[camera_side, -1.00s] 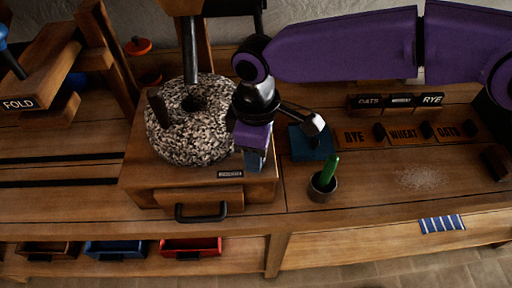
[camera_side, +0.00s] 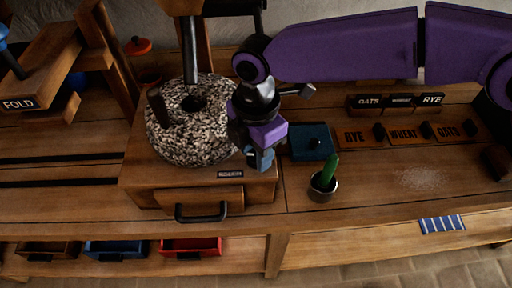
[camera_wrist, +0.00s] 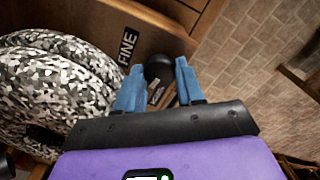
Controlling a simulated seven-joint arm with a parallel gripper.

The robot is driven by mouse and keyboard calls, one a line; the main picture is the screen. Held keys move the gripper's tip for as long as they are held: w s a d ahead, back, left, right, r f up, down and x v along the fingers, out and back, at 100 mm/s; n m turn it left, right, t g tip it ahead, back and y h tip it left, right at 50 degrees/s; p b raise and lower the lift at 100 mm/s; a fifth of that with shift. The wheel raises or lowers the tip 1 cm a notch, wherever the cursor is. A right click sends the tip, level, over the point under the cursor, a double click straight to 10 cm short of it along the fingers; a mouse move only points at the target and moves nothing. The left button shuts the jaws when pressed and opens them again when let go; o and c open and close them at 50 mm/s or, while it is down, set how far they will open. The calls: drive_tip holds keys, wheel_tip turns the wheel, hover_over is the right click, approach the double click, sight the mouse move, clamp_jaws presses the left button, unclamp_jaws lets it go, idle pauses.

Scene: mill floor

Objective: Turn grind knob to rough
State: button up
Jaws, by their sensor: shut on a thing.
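The grind knob (camera_wrist: 157,66) is a dark round knob between my fingertips in the wrist view. A FINE label (camera_wrist: 127,46) is beside it at upper left, and a second small label (camera_wrist: 156,94), partly covered and hard to read, is below it. My gripper (camera_wrist: 159,75) has its blue fingers shut on the knob. In the side view my gripper (camera_side: 260,160) is at the right side of the wooden mill base (camera_side: 150,182) and hides the knob. The speckled millstone (camera_side: 185,140) sits on top of the base.
RYE, WHEAT and OATS blocks (camera_side: 357,138) are farther right. A drawer handle (camera_side: 201,218) projects from the mill's front.

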sight(255, 155)
drive_tip(key=shift+r+n, duration=0.1)
drive_tip(key=shift+n, duration=0.8)
drive_tip(key=o, duration=1)
drive_tip(key=shift+o, duration=0.2)
wheel_tip(255, 155, up, 17)
drive_tip(key=shift+r, duration=0.15)
